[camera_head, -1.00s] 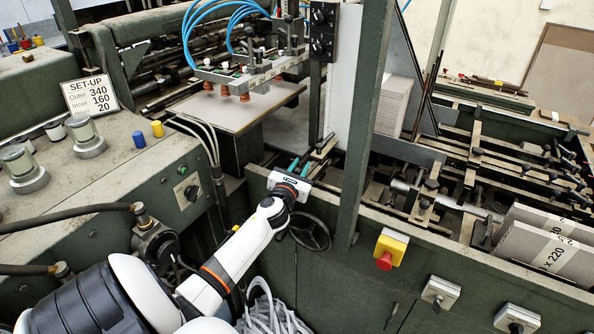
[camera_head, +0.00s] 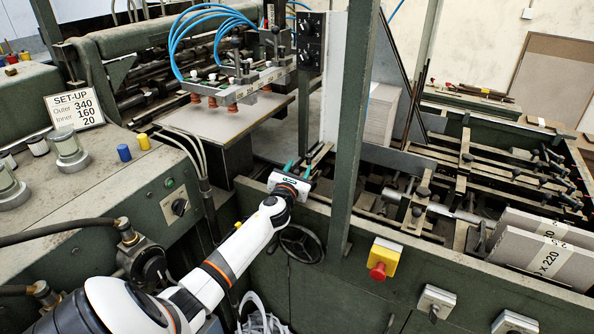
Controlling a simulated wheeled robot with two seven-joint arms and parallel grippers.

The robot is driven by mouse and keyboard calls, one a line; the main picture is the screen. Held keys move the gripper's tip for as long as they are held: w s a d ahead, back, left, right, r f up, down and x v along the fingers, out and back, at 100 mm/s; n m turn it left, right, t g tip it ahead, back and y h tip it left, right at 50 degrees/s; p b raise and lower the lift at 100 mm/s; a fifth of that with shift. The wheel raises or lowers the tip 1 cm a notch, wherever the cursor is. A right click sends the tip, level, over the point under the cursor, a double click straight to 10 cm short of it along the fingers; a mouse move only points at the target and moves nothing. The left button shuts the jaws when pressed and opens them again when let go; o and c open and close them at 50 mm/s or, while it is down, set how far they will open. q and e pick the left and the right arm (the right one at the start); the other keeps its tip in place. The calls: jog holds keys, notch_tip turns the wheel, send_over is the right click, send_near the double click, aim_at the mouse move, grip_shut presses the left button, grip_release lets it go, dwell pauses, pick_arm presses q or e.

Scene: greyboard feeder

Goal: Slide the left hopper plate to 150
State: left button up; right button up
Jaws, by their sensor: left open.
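My left gripper (camera_head: 298,170) reaches in from the lower left over the front wall of the machine, above the handwheel. Its two green-tipped fingers are apart, close to a pale bar at the left end of the hopper (camera_head: 400,222). I cannot tell whether they touch it. The left hopper plate is hard to single out; the green frame post (camera_head: 349,130) stands in front of part of that area. Any scale with 150 on it is not readable. My right gripper is not in view.
A handwheel (camera_head: 301,243) sits just below my left wrist. A red stop button on a yellow box (camera_head: 384,258) is right of the post. Board stacks (camera_head: 540,250) lie at the right. A set-up card (camera_head: 74,109) reads outer 340, inner 160, 20. Suction cups (camera_head: 232,102) hang over a board.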

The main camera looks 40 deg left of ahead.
pick_arm(q)
jog(key=v, duration=1.2)
jog(key=shift+b, duration=0.35)
